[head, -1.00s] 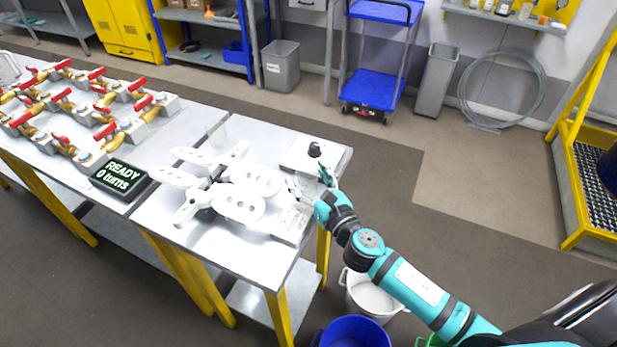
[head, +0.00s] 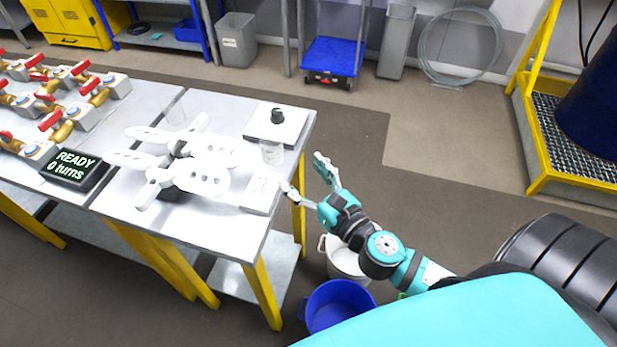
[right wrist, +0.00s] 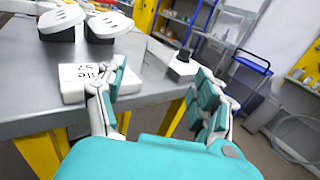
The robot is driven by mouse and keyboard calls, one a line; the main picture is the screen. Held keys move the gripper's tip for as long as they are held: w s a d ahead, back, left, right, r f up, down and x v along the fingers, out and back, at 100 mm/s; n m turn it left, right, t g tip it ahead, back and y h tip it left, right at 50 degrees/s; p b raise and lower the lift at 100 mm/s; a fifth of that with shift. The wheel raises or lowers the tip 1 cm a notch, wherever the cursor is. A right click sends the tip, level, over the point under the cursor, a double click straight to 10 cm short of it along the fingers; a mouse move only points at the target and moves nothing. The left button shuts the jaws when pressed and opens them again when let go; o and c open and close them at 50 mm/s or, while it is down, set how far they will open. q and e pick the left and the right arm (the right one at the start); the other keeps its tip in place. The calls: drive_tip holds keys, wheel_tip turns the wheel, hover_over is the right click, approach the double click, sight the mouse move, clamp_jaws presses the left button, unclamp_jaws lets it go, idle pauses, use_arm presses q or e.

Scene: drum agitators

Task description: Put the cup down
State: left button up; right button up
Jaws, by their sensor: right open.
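A clear cup (head: 271,152) stands upright on the metal table (head: 222,222), near its right edge, between the white block with a black knob (head: 276,124) and a flat white box (head: 262,193). My right gripper (head: 303,172) is open and empty, off the table's right edge and apart from the cup. In the right wrist view its two fingers are spread, with the lettered white box (right wrist: 80,86) behind the left finger. I cannot make out the cup clearly there. My left gripper is not in view.
White paddle-shaped parts (head: 208,178) fill the middle of the table. A second clear vessel (head: 177,115) stands behind them. A display reading "READY 0 turns" (head: 75,168) sits at the left. A blue bucket (head: 338,305) and a white bucket (head: 345,262) stand on the floor.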

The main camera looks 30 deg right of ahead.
drive_tip(key=shift+s, duration=0.25)
drive_tip(key=s+d+f+m+g+h, duration=0.1)
drive_tip(key=s+d+f+m+g, duration=0.15)
drive_tip(key=f+m, duration=0.65)
drive_tip(key=s+d+f+m+g+h, duration=0.1)
drive_tip(key=s+d+f+m+g, duration=0.15)
drive_tip(key=f, duration=1.25)
drive_tip(key=s+d+f+m+g+h, duration=0.1)
drive_tip(key=s+d+f+m+g, duration=0.15)
drive_tip(key=f+m, duration=0.65)
drive_tip(key=s+a+f+m+g, duration=0.1)
drive_tip(key=s+f+m+g, duration=0.4)
drive_tip(key=s+f, duration=0.9)
wheel_tip(320, 180, down, 3)
drive_tip(key=shift+a+r+m+g, duration=0.15)
drive_tip(key=shift+m+g, duration=0.2)
drive_tip(key=shift+m, duration=0.5)
drive_tip(key=s+a+f+m+g, duration=0.1)
drive_tip(key=s+f+m, duration=0.1)
drive_tip(key=s, duration=0.2)
drive_tip(key=s+a+f+m+g, duration=0.1)
drive_tip(key=s+f+m, duration=0.1)
drive_tip(key=s, duration=0.3)
drive_tip(key=s+a+f+m+g, duration=0.1)
drive_tip(key=s+f+m, duration=0.1)
drive_tip(key=s+m, duration=0.2)
drive_tip(key=shift+s+a+f+g, duration=0.1)
drive_tip(key=shift+s+a+g, duration=0.25)
drive_tip(key=shift+s, duration=0.4)
drive_tip(key=shift+c, duration=1.1)
